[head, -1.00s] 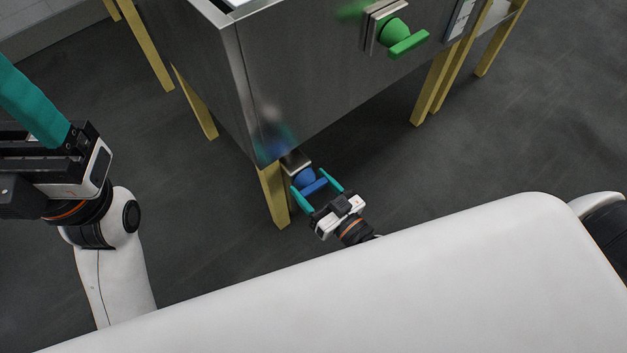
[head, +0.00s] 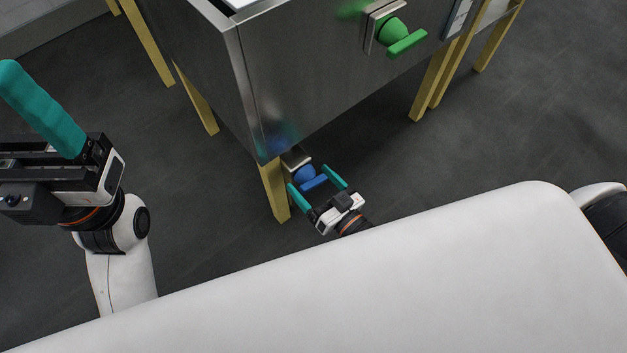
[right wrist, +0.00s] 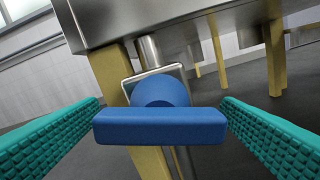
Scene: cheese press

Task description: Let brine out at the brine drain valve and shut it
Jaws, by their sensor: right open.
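The blue valve (head: 305,174) sits low under the near corner of the steel tank (head: 300,75), on a short metal pipe. Its blue bar handle (right wrist: 160,126) lies level across the right wrist view, in front of a round blue hub. My right gripper (head: 321,178) is open, with one teal finger on either side of the handle.
A green valve knob (head: 400,38) is higher on the tank's front. A yellow leg (head: 274,190) stands close beside the blue valve. More yellow legs (head: 430,85) stand to the right. The dark floor around is clear.

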